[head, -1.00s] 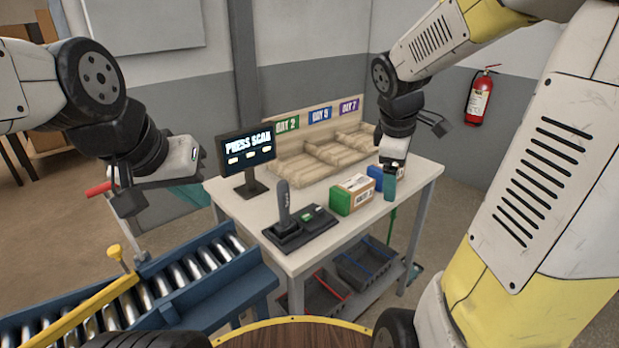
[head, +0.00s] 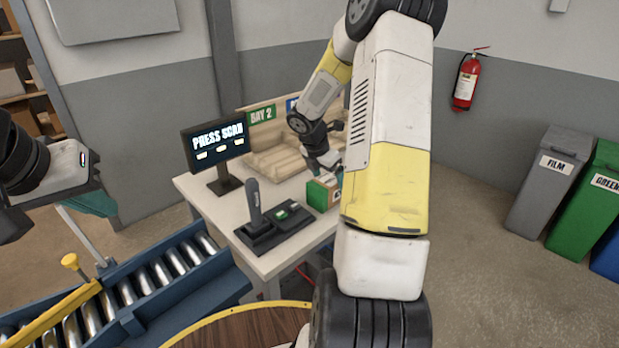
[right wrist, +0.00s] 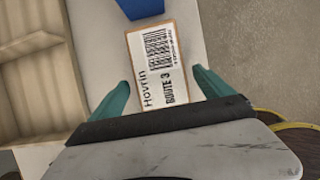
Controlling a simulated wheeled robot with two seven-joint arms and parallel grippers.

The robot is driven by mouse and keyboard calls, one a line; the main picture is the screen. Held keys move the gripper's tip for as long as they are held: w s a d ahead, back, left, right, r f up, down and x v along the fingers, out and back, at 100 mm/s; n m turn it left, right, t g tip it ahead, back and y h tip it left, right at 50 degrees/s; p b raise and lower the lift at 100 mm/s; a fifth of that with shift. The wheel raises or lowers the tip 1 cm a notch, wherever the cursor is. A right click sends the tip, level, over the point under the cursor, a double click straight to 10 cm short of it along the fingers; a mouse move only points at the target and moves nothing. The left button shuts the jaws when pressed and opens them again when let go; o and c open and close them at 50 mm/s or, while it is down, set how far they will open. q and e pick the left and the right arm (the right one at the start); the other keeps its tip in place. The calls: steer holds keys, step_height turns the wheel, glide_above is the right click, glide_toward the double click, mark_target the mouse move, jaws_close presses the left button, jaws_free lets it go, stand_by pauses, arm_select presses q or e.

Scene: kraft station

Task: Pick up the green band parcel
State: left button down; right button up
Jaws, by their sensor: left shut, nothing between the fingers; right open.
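The green band parcel (head: 320,193) is a small brown box with a green end. It sits on the white table and is partly hidden behind my right arm. In the right wrist view, a brown parcel with a white "Hovrin, ROUTE 3" label (right wrist: 160,62) lies between the two teal fingers of my right gripper (right wrist: 163,92). That gripper is open, with a finger on each side and gaps visible. I cannot see the green end there. My left gripper (head: 84,165) is shut and empty at the far left, away from the table.
A blue item (right wrist: 140,8) lies just beyond the parcel. A scanner on a black stand (head: 262,225) and a screen (head: 215,145) stand on the white table (head: 205,195). Wooden bays (head: 275,155) line the back. A roller conveyor (head: 150,285) runs at lower left.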

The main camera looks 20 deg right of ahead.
steer(key=x, duration=0.2)
steer(key=shift+d+f, duration=0.15)
steer(key=shift+f, duration=0.15)
steer(key=c, duration=1.9)
steer(key=shift+o, duration=0.2)
steer(key=shift+r, duration=0.15)
